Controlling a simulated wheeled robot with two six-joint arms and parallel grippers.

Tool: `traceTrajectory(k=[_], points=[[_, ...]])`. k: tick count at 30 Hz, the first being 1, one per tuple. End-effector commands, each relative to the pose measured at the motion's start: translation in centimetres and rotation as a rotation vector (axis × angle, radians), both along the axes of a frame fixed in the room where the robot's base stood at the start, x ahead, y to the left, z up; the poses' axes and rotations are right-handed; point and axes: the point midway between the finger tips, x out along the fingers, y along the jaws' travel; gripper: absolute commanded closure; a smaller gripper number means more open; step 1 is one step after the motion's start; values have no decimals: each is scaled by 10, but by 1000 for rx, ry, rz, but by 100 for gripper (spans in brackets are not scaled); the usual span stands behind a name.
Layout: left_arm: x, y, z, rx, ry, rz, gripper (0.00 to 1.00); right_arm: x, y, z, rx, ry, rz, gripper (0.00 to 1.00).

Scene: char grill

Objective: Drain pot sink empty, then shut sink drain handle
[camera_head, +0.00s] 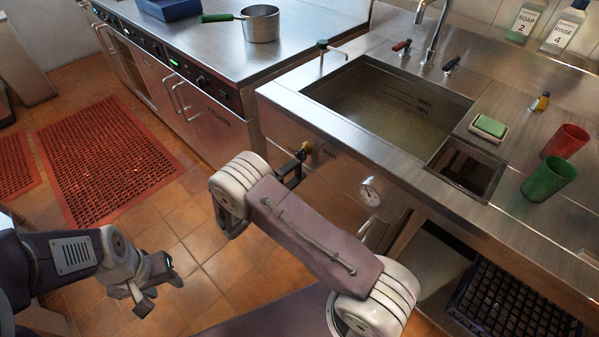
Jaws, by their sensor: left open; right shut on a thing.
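The pot sink (385,110) is a steel basin in the counter at upper right. Its floor area looks brownish and murky, with MAX and MIN marks on the far wall; I cannot tell the water depth. The sink drain handle (306,147), with a yellow grip, is on the front panel below the sink's left side. My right gripper (300,158) is shut on the handle, and its fingers partly hide it. My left gripper (155,287) is open and empty, low over the tiled floor at lower left, away from the sink.
A steel faucet (431,40) stands behind the sink. A sponge (489,126), a red cup (566,141) and a green cup (548,179) are on the right counter. A gauge (370,191) is on the front panel. A black crate (510,305) sits below.

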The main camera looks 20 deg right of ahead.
Motion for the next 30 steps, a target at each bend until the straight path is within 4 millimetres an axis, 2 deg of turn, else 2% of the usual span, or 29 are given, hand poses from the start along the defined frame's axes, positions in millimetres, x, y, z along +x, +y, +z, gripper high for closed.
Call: traceTrajectory(k=[13,14,15,24,26,30], points=[[0,0,-1,0,0,0,56,0,1,-2,12,-15,-1,100],[0,0,-1,0,0,0,56,0,1,-2,12,-15,-1,34],[0,0,-1,0,0,0,56,0,1,-2,11,-14,0,27],[0,0,-1,0,0,0,56,0,2,-1,7,-12,1,27],[0,0,0,0,0,0,56,-2,8,0,8,-13,3,27],[0,0,2,0,0,0,56,-13,36,0,8,-14,6,27]])
